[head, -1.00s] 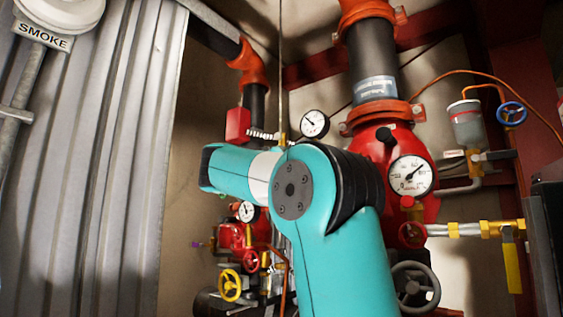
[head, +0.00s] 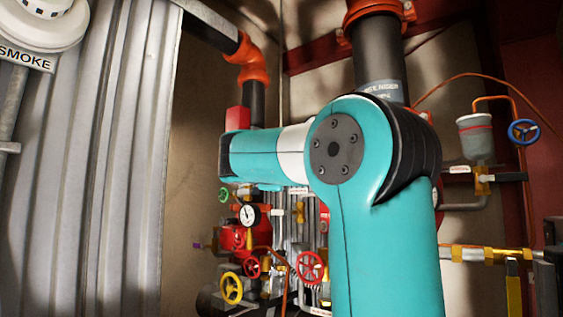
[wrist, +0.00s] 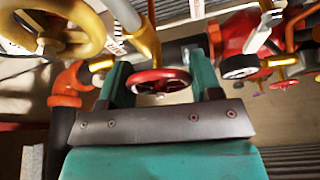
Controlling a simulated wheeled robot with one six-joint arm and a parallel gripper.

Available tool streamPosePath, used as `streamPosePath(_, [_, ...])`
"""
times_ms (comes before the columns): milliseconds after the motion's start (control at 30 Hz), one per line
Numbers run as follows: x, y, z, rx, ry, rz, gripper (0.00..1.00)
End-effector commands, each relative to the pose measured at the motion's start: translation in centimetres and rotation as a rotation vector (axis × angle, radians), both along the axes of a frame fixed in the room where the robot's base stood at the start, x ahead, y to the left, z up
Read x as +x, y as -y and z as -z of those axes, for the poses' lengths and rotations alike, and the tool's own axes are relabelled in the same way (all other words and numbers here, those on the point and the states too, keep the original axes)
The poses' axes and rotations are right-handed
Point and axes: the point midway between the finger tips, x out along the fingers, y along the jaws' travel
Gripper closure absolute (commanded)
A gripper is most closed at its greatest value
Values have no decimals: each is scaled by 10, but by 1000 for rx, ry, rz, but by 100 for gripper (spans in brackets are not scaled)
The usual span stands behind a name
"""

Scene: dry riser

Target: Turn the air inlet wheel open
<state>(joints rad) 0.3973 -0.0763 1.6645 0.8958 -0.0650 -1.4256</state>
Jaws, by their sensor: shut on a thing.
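In the wrist view, my gripper (wrist: 163,75) has its two teal fingers on either side of a small red handwheel (wrist: 160,82). The jaws are closed on this wheel at its rim. No readable label shows which wheel it is. In the head view, my gripper is hidden behind my teal arm. Two red wheels show there, one at the lower middle (head: 310,267) and a smaller one to its left (head: 252,267). I cannot tell which of them, if either, is held.
A yellow wheel (head: 231,288) stands low at left and a gauge (head: 248,215) above it. A blue wheel (head: 523,132) is at right. A large yellow wheel (wrist: 55,28) is close to my gripper at upper left. Corrugated metal (head: 95,170) lines the left.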

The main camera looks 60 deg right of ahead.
Motion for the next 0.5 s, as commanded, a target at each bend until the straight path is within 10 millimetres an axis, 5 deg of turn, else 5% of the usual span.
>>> streamPosePath(500, [1,0,1,52,-482,-3,65])
